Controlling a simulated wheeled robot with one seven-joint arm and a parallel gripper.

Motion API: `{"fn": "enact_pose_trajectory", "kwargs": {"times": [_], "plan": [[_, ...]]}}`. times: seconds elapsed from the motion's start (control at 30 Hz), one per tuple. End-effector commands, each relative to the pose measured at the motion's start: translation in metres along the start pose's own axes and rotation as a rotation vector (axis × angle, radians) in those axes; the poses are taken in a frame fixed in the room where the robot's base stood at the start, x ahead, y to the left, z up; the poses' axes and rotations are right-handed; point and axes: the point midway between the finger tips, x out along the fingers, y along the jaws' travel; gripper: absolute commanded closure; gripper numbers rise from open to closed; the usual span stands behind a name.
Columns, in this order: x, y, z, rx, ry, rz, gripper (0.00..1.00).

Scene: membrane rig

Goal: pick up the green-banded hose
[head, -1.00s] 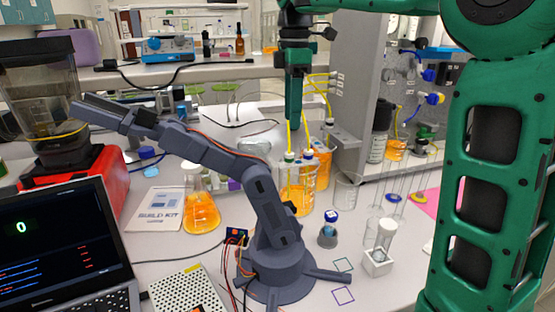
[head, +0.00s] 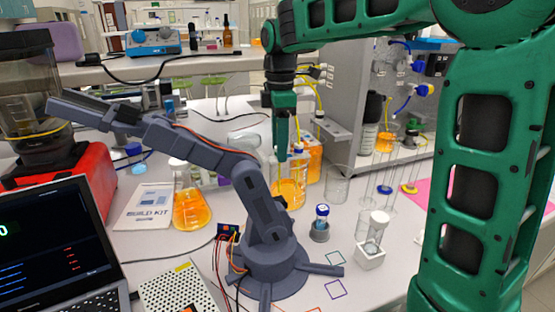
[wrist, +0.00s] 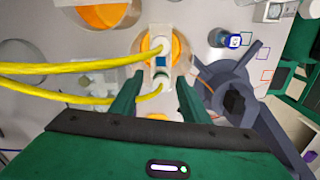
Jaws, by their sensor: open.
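Two yellow hoses end in white fittings over a beaker of orange liquid (head: 288,190). In the wrist view, one hose (wrist: 95,62) has a blue band below its white end. The other hose (wrist: 105,98), nearer my palm, ends between the fingers; I take it as the green-banded one, though its band does not show clearly. My gripper (wrist: 158,82) is open, with a finger on each side of that white end and no visible grip. In the head view, my gripper (head: 283,155) points down at the beaker and hides the green band.
A grey-blue desktop arm (head: 255,200) stands just in front of the beaker. An orange flask (head: 190,205), an empty glass beaker (head: 337,185), a blue-capped vial (head: 321,215) and a grey cabinet (head: 350,80) are close by. A second orange vessel (wrist: 105,12) adjoins.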

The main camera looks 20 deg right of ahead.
Motion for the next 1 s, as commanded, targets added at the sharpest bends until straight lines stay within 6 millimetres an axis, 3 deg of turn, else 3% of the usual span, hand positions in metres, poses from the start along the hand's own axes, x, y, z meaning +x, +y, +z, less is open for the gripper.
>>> {"fn": "enact_pose_trajectory", "kwargs": {"times": [0.27, 0.43, 0.47, 0.8, 1.0], "plan": [[0.004, 0.0, 0.0, 0.0, 0.0, 0.0, 0.58], [0.004, 0.0, 0.0, 0.0, 0.0, 0.0, 0.96], [0.004, 0.0, 0.0, 0.0, 0.0, 0.0, 1.0], [0.002, 0.0, 0.0, 0.001, 0.0, 0.0, 1.0], [-0.011, 0.001, 0.0, 0.001, 0.0, 0.001, 1.0]]}}
